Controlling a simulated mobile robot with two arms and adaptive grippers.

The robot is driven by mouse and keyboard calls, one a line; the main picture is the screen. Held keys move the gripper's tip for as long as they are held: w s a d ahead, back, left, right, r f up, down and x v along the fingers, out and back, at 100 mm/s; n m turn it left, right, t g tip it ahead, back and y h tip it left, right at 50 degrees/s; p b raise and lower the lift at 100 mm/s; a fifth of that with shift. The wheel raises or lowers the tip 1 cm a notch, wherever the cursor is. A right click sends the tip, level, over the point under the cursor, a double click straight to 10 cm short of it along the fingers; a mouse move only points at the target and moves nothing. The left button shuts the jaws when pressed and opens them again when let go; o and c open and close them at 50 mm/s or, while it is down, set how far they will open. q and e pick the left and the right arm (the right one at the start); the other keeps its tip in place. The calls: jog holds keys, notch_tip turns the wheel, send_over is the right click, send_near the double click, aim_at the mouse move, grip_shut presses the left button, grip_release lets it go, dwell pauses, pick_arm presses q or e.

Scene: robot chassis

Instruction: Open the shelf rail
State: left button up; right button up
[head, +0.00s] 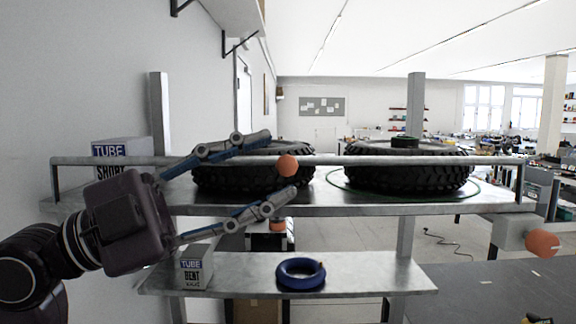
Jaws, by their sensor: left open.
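The shelf rail (420,160) is a grey metal bar running across the front of the upper shelf (400,198), joined to it by short end posts. An orange ball-shaped knob (288,166) shows at the bar near its middle. My left gripper (282,162) comes in from the left with its two long fingers spread wide. One fingertip is above the knob and the other below it. Whether the fingers touch the bar or knob cannot be told. A larger orange knob (542,243) sits on a grey cylinder at the right end of the shelf. My right gripper is not in view.
Two black tires (405,178) (215,180) lie on the upper shelf behind the rail, with a tube box (122,146) at left. The lower shelf (380,272) holds another tube box (195,272) and a blue ring (301,273). A wall stands close at left.

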aim_at(277, 167)
pick_arm(q)
jog(key=w+a+n+t+y, duration=0.1)
jog(key=y, duration=0.1)
jog(key=w+a+n+t+y, duration=0.1)
jog(key=w+n+y, duration=0.1)
jog(key=w+a+n+t+y, duration=0.1)
jog(key=shift+w+a+f+n+t+y, duration=0.1)
jog(key=shift+w+f+n+t+y, duration=0.2)
jog(key=shift+f+n+y, duration=0.1)
jog(key=shift+w+d+p, duration=0.25)
jog(key=shift+p, duration=0.05)
jog(key=p+x, duration=0.2)
jog(key=x, duration=0.5)
jog(key=shift+p, duration=0.3)
jog(key=shift+f, duration=0.1)
jog(key=shift+c, duration=0.3)
grip_shut()
